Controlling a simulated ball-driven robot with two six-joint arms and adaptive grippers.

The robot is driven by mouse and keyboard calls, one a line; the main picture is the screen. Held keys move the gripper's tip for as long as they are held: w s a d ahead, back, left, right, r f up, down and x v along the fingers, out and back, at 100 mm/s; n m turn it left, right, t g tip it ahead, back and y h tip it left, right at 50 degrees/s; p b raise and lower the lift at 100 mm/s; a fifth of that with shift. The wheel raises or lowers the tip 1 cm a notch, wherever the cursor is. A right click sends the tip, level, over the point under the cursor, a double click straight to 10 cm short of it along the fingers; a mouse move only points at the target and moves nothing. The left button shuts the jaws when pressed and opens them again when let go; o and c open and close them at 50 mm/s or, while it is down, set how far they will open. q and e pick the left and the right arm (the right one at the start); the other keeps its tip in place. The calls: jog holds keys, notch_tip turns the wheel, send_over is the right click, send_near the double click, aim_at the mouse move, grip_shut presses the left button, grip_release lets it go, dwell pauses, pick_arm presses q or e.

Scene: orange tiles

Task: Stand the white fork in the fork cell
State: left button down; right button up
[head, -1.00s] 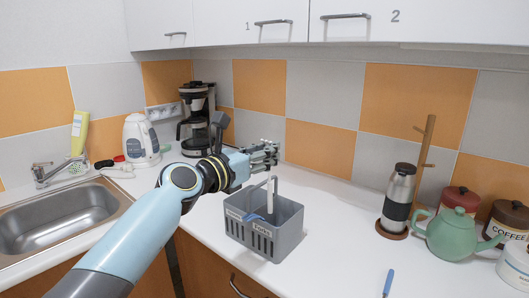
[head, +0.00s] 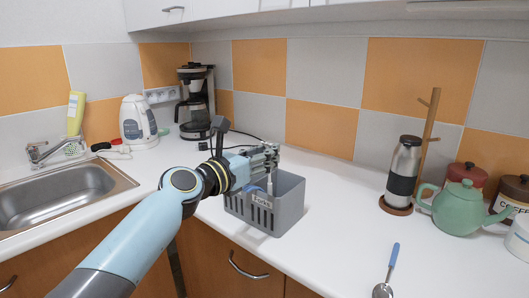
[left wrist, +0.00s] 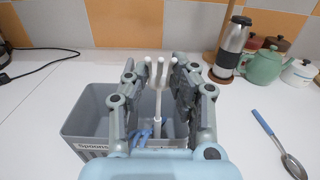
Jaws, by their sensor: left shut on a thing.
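The white fork (left wrist: 159,84) stands about upright, tines up, between the fingers of my left gripper (left wrist: 154,72) in the left wrist view. The gripper is shut on it. In the head view the left gripper (head: 267,157) is just above the grey cutlery caddy (head: 289,207), and the fork's handle (head: 271,184) points down into it, at the side labelled for forks. The caddy (left wrist: 88,122) also shows in the left wrist view, with a "Spoons" label at left. The handle's lower end is partly hidden. I cannot tell whether it touches the floor. My right gripper is out of view.
A blue-handled item (left wrist: 144,134) is in the caddy. A blue-handled spoon (head: 389,272) lies on the counter at right. A flask (head: 403,172), a green teapot (head: 459,207) and canisters stand farther right. The sink (head: 60,190) is at left. Counter between caddy and flask is clear.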

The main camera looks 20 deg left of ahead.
pick_arm(q)
jog(key=shift+f, duration=0.3)
jog(key=c, duration=1)
grip_release()
jog(key=shift+c, duration=0.2)
jog(key=v, duration=1.2)
